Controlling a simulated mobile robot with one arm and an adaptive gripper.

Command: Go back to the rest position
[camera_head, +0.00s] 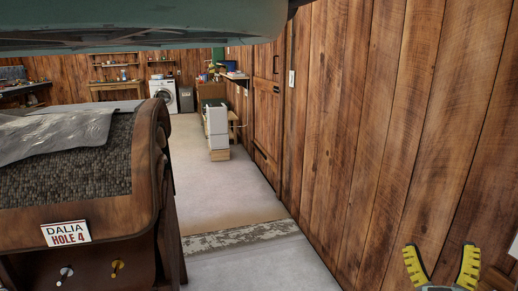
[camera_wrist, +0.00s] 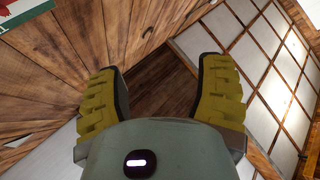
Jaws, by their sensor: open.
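My gripper (camera_head: 441,268) shows at the lower right of the head view, beside the plank wall. Its two yellow ribbed fingers point up and stand apart, with nothing between them. In the wrist view my gripper (camera_wrist: 163,85) is also spread and empty, with wooden planks and a pale panelled surface behind it. The rest of the arm is mostly out of the picture.
The plank wall (camera_head: 400,120) runs along the right.

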